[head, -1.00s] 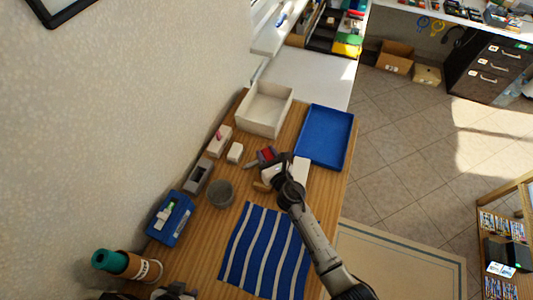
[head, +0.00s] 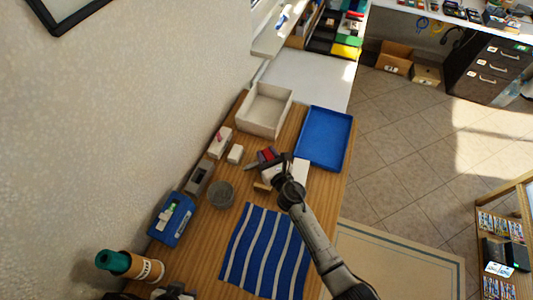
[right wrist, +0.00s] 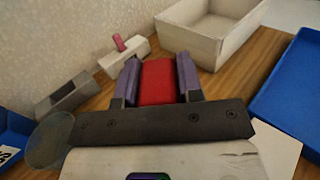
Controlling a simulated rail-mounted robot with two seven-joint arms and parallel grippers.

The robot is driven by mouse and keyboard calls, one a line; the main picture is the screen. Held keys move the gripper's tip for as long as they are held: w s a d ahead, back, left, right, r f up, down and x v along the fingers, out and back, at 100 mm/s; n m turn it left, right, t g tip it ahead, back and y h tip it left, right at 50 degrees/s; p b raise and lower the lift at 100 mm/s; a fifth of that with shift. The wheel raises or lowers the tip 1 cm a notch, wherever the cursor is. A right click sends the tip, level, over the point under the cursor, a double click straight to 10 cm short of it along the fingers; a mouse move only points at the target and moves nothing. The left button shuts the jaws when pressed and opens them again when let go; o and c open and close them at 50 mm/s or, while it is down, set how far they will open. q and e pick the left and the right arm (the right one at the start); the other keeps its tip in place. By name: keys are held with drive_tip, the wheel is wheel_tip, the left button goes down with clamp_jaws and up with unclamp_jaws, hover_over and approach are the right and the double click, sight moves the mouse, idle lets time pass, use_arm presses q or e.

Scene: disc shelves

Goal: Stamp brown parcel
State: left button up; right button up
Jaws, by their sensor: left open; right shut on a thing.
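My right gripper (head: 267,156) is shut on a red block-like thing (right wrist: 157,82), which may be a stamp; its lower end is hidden. The gripper is over the wooden table, left of the blue tray. A small tan-brown thing (head: 261,187), perhaps the brown parcel, shows beside my right wrist, partly hidden by it. A flat white piece (head: 301,170) lies partly under the wrist; it also shows in the right wrist view (right wrist: 277,146). My left gripper (head: 174,293) is open at the bottom edge of the head view, mostly cut off.
A cream open box (head: 287,96) and a blue tray (head: 345,150) stand at the far end. Along the wall are a white block with a pink peg (head: 220,144), a grey holder (head: 199,178), a grey bowl (head: 221,194) and a blue box (head: 164,228). A striped cloth (head: 262,250) lies in front.

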wheel_tip(320, 180, up, 3)
drive_tip(key=shift+w+f+p, duration=0.1)
drive_tip(key=shift+p, duration=0.8)
drive_tip(key=shift+r+p, duration=1.4)
drive_tip(key=shift+r, duration=0.15)
drive_tip(key=shift+f, duration=0.1)
